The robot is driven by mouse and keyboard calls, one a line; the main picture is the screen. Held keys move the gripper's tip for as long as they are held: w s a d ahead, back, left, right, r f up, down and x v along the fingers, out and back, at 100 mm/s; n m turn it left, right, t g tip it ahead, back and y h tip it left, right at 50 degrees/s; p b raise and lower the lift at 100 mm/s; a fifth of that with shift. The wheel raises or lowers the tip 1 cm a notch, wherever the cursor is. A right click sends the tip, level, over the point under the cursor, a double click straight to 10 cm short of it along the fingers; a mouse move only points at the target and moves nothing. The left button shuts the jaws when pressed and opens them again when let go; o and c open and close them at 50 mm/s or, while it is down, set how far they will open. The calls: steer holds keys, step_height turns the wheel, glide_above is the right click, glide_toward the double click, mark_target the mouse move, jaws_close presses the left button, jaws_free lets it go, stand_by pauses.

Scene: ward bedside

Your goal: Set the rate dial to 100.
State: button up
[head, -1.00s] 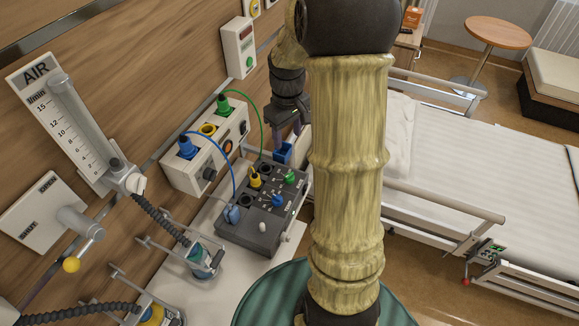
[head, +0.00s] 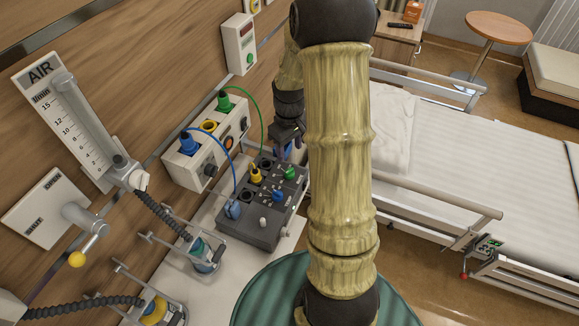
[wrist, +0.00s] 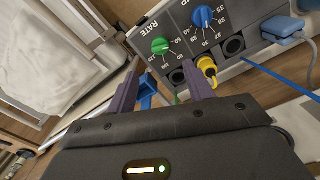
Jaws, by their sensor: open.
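The rate dial is a green knob (wrist: 160,46) beside the word RATE on a dark grey box (wrist: 185,40). It also shows as the green knob (head: 290,173) on the box's top in the head view. A ring of numbers surrounds it; I cannot read its pointer's setting for certain. In the head view my gripper (head: 287,148) hangs just beyond the green knob, over the box's far end.
A blue dial (wrist: 202,16) sits beside the green one. A yellow plug (wrist: 207,66) stands close to the right finger. A blue object (wrist: 146,90) shows between the fingers. Blue and green cables run from a wall unit (head: 204,150). The bed (head: 450,150) lies to the right.

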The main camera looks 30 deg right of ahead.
mark_target(289, 170)
step_height(289, 170, down, 10)
steer(key=shift+r+p, duration=0.1)
steer(key=shift+p, duration=0.5)
steer(key=shift+c, duration=0.4)
steer(key=c, duration=0.9)
